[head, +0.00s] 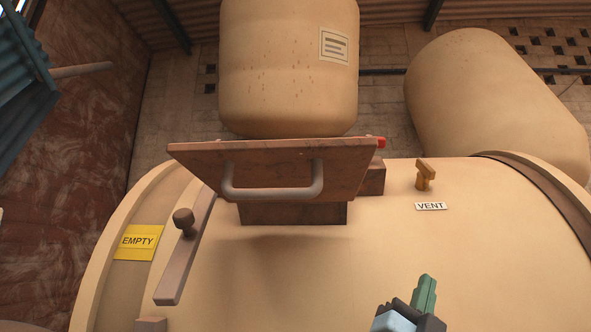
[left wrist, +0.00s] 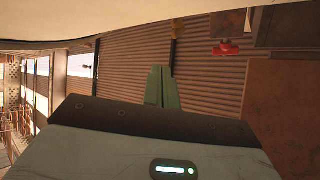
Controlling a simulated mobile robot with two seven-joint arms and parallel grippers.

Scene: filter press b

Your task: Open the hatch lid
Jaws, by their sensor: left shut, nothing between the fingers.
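The hatch lid (head: 270,155) is a flat brown plate with a grey bar handle (head: 272,192) on its face. It stands at a tilt above a brown hatch block (head: 292,214) on the cream tank (head: 400,245) in the head view. How far it is raised is hard to tell. My left gripper (head: 427,286) is at the bottom right, low in front of the tank. Its green fingers are together and empty, well apart from the lid and handle. The fingers also show in the left wrist view (left wrist: 162,88). My right gripper is not in view.
A bar with a round knob (head: 184,250) lies left of the lid, near a yellow EMPTY sign (head: 139,241). A small orange valve (head: 425,174) stands above the VENT label (head: 431,206). A large upright cylinder (head: 288,75) is behind the lid.

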